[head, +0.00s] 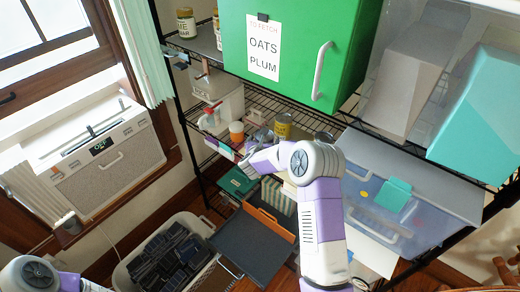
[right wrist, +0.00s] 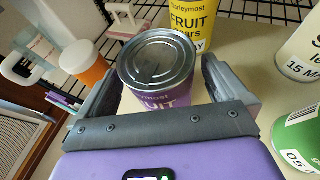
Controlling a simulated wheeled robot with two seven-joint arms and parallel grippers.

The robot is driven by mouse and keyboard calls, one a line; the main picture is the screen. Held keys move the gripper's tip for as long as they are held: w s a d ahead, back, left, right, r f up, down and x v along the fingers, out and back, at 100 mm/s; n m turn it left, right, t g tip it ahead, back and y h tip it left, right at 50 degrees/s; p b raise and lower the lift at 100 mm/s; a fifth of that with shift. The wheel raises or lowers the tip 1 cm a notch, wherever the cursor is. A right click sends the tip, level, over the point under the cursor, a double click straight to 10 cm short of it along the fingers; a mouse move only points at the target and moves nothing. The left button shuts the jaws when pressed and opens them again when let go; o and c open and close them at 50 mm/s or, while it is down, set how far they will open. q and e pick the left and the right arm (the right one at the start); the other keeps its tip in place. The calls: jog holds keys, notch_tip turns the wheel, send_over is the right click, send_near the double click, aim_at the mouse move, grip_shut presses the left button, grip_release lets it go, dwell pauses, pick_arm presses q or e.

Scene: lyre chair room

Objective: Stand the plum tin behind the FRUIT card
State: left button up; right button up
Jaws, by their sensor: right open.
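A tin with a purple label and a grey metal lid (right wrist: 160,62) stands between the fingers of my right gripper (right wrist: 163,82) in the right wrist view. Part of its label reads "UIT"; the word plum does not show there. My right gripper is open, with one finger on each side of this tin. In the head view my right gripper (head: 258,152) reaches onto the wire shelf, near a yellow tin (head: 283,127). The yellow tin (right wrist: 194,25), marked FRUIT, stands just behind the purple one. I cannot make out a FRUIT card. My left gripper is out of the picture.
An orange bottle (right wrist: 84,62) stands left of the gripper. A cream tin (right wrist: 303,52) and a green-labelled tin (right wrist: 298,138) stand close on the right.

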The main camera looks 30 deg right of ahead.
jog(key=v, duration=1)
jog(key=s+a+f+n+g+y, duration=0.1)
jog(key=s+a+f+n+y, duration=0.4)
jog(key=f+n, duration=0.5)
jog(key=s+a+f+n+g+y, duration=0.1)
jog(key=s+a+f+n+y, duration=0.25)
jog(key=a+f+n, duration=0.65)
jog(key=s+a+f+n+g+y, duration=0.2)
jog(key=s+a+f+n+g, duration=0.1)
jog(key=s+n, duration=0.7)
jog(key=s+a+f+n+g+y, duration=0.2)
jog(key=s+a+f+n+g, duration=0.1)
jog(key=s+n, duration=0.8)
jog(key=shift+s+a+f+n+g+y+b, duration=0.15)
jog(key=shift+s+a+n+g+y+b, duration=0.3)
jog(key=shift+a+g, duration=0.5)
jog(key=shift+s, duration=0.1)
jog(key=shift+f+b, duration=0.45)
jog(key=shift+f, duration=0.15)
